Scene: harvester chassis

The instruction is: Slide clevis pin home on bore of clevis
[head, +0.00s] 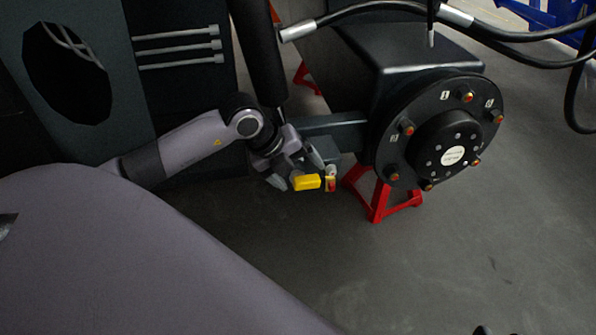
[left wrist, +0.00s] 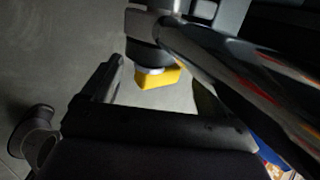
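A yellow block (head: 306,182), which seems to be the handle of the clevis pin, sits beside a small red-and-yellow part (head: 331,184) below the grey clevis area (head: 326,152). My left gripper (head: 292,168) is close to the block, its fingers spread. In the left wrist view the yellow block (left wrist: 158,78) shows between and beyond the fingers, with a gap to the left finger and a pale metal piece against it. The bore and how deep the pin sits are hidden. Small dark tips (head: 493,330) at the bottom edge may be my right gripper; too little shows to tell.
A black hydraulic cylinder (head: 258,55) comes down just behind my left gripper and crosses the wrist view (left wrist: 235,65). A round wheel hub (head: 435,130) with studs stands to the right, above a red stand (head: 380,203). Hoses hang at upper right. The grey floor in front is clear.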

